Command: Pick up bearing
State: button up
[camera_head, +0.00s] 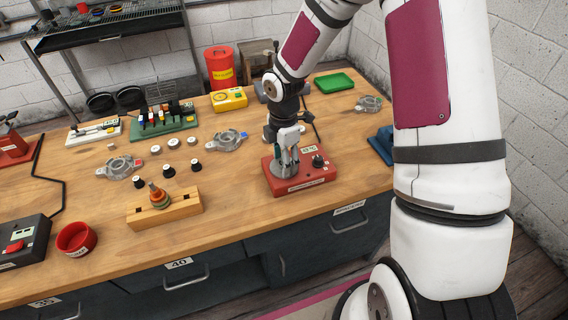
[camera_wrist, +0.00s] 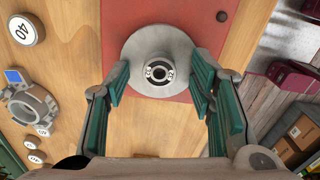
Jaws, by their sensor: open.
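A small steel ring with a dark rim and a dark centre, which looks like the bearing (camera_wrist: 159,72), sits at the middle of a round grey plate (camera_wrist: 150,45). The plate is on a red unit (camera_head: 309,180) near the table's front edge. Two small pale marks flank the ring. My gripper (camera_head: 287,160) points down over the plate. In the wrist view its green-padded fingers (camera_wrist: 160,77) are spread to the left and right of the ring, with nothing between them gripped. In the head view the fingers hide the ring.
A wooden stand (camera_head: 180,209) with a coil-like part stands left of the red unit. Grey housings (camera_head: 226,140), several small round pucks and a red bowl (camera_head: 77,238) lie further left. A blue object (camera_head: 382,144) stands to the right. Wood is bare around the red unit's left side.

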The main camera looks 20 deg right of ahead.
grip_shut()
jog(key=shift+r, duration=0.1)
